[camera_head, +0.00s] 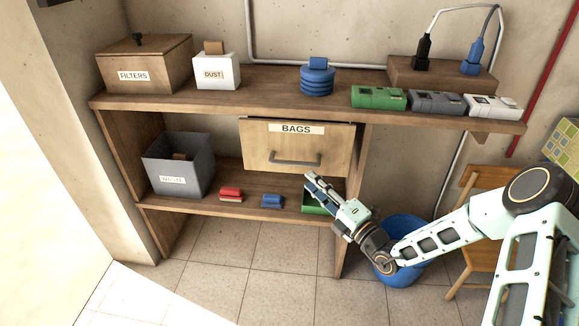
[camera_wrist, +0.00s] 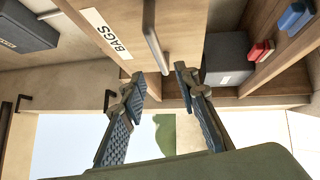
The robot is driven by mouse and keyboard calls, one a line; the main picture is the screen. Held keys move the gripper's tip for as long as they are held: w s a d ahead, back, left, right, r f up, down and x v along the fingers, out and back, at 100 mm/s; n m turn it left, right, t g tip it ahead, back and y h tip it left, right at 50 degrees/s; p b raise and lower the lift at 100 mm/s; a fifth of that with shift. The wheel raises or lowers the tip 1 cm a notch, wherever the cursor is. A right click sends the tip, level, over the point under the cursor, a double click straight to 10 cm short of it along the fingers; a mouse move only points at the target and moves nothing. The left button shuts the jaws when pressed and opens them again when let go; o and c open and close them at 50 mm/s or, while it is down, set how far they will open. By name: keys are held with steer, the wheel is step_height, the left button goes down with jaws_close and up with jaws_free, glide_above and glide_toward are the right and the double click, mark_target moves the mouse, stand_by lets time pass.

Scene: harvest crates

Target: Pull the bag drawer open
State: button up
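The bag drawer (camera_head: 262,144) is a wooden front labelled BAGS, under the upper shelf; it looks shut or nearly so. Its grey bar handle (camera_head: 295,162) runs across the lower part of the front. In the wrist view the drawer front (camera_wrist: 180,20) fills the top middle, and the handle (camera_wrist: 155,40) points down toward the gap between my fingers. My gripper (camera_head: 312,178) is just below and right of the handle in the head view. In the wrist view my gripper (camera_wrist: 158,82) is open and empty, with a finger on each side of the handle's line; no contact shows.
A grey waste bin (camera_head: 180,172), a red block (camera_head: 231,194), a blue block (camera_head: 272,200) and a green tray (camera_head: 318,204) are on the lower shelf (camera_head: 200,207). A blue bucket (camera_head: 405,229) and wooden chair (camera_head: 484,228) stand right. The floor in front is clear.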

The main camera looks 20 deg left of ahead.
mark_target(291, 162)
steer(key=b+x, duration=0.2)
steer(key=x, duration=0.8)
steer(key=shift+w+a, duration=0.1)
steer(key=shift+a, duration=0.1)
jaws_close()
